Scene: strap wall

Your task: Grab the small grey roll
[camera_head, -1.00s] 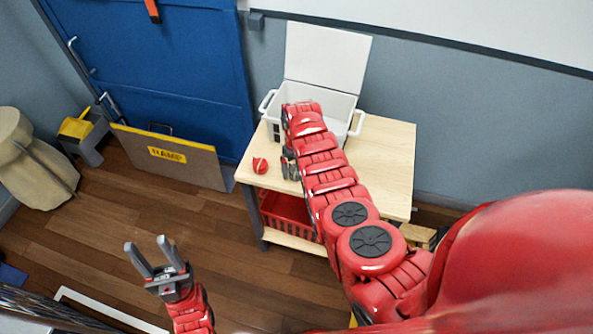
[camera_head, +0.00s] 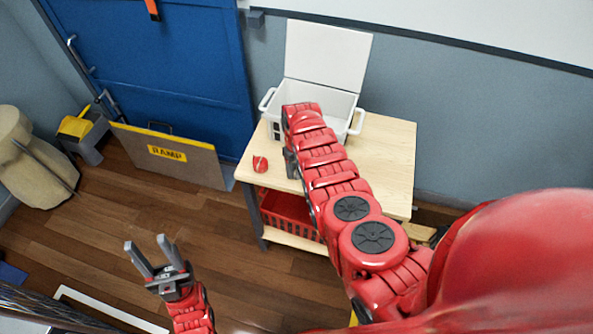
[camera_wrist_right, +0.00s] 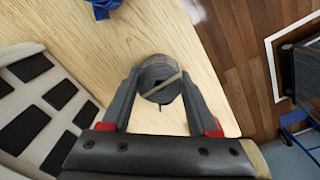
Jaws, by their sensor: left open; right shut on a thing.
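The small grey roll (camera_wrist_right: 157,70) sits between the fingers of my right gripper (camera_wrist_right: 160,82) in the right wrist view, over the wooden table top (camera_wrist_right: 115,40). The fingers are shut on its two sides, and a lighter band crosses it. I cannot tell whether it still touches the table. In the head view the roll is hidden, and my right gripper (camera_head: 291,163) is mostly covered by my own arm at the table's left front. My left gripper (camera_head: 153,262) is open and empty, over the floor and away from the table.
A red roll (camera_head: 260,164) lies near the table's left edge. A white bin (camera_head: 345,104) with its lid up stands at the back of the table. A red basket (camera_head: 287,216) is on the shelf below. A ramp board (camera_head: 190,165) leans by the blue door (camera_head: 170,70).

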